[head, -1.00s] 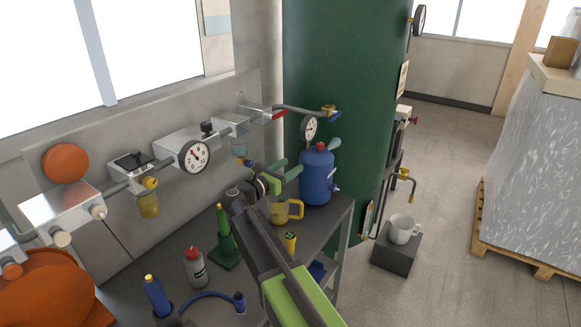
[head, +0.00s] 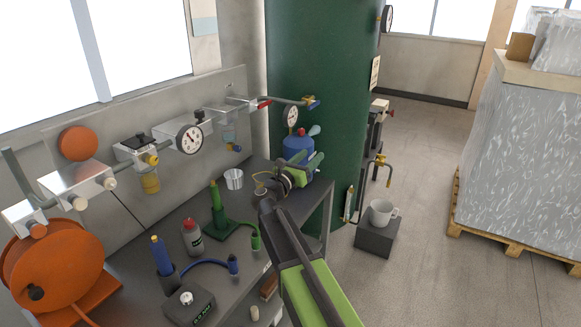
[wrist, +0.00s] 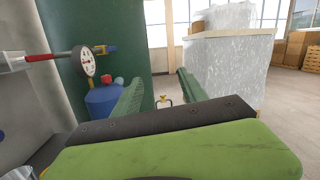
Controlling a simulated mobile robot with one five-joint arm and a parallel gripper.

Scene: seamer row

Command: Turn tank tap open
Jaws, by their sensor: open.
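The dark green tank (head: 325,60) stands behind the end of the bench. A tap with a brass-yellow bent spout (head: 387,172) sticks out low on its right side, above a white mug. The tap also shows small in the wrist view (wrist: 164,101), between my fingertips and well beyond them. My gripper (head: 312,164) is open over the bench's right end, in front of the blue container and left of the tap. Its two green fingers (wrist: 160,88) are apart with nothing between them. The tap's handle is too small to read its setting.
A white mug (head: 382,211) stands on a dark block (head: 377,238) beneath the tap. The blue container (head: 298,147) and the bench (head: 318,205) are close to my gripper. A wrapped pallet load (head: 525,140) stands right. The floor between is clear.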

